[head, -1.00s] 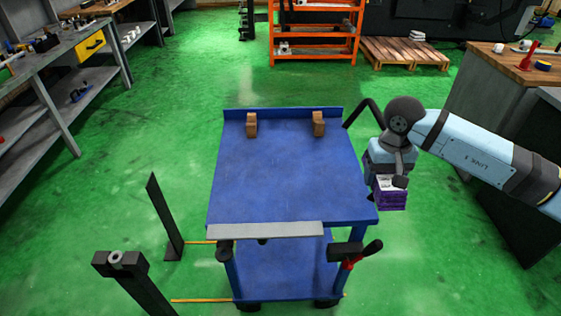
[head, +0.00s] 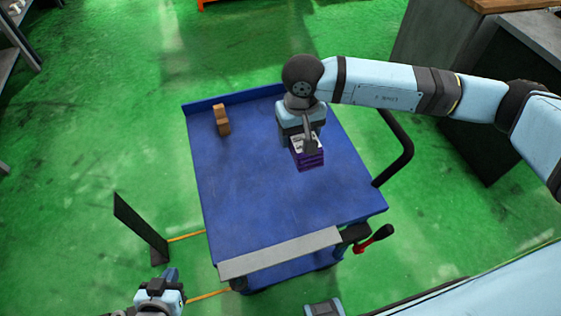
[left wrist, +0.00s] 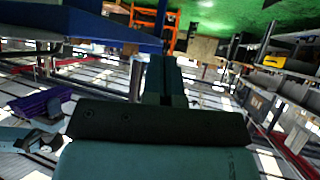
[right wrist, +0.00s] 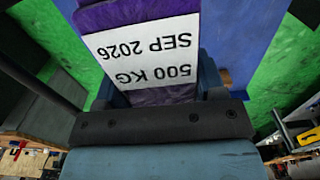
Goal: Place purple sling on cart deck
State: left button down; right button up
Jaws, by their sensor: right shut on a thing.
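The purple sling (head: 310,163) is a folded purple bundle with a white label. My right gripper (head: 309,143) is shut on it. In the head view it is over the cart deck (head: 250,190), right of the middle; I cannot tell whether it touches the deck. In the right wrist view the sling (right wrist: 165,95) fills the space between the fingers, its label reading "500 KG SEP 2026" upside down. My left gripper (head: 158,292) is low at the left, off the cart. In the left wrist view its fingers (left wrist: 165,80) are together, with nothing visible between them.
A brown block (head: 221,120) stands at the deck's far left. A grey strip (head: 280,253) lies along the near edge. A red-handled clamp (head: 373,238) is at the near right corner, a black cart handle (head: 400,150) at the right. The deck's left and front are clear.

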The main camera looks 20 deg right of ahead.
aim_at(294, 140)
jog(key=s+a, duration=0.1)
jog(key=s+a+r+p, duration=0.1)
jog(key=shift+s+a, duration=0.1)
jog(key=shift+s, duration=0.2)
jog(key=shift+s+f, duration=0.25)
jog(key=shift+f, duration=0.35)
notch_tip(294, 140, down, 14)
jog(key=shift+p, duration=1.25)
notch_tip(294, 140, down, 5)
jog(key=shift+r, duration=0.2)
jog(key=shift+f, duration=0.15)
jog(key=shift+f, duration=0.2)
jog(key=o, duration=1.1)
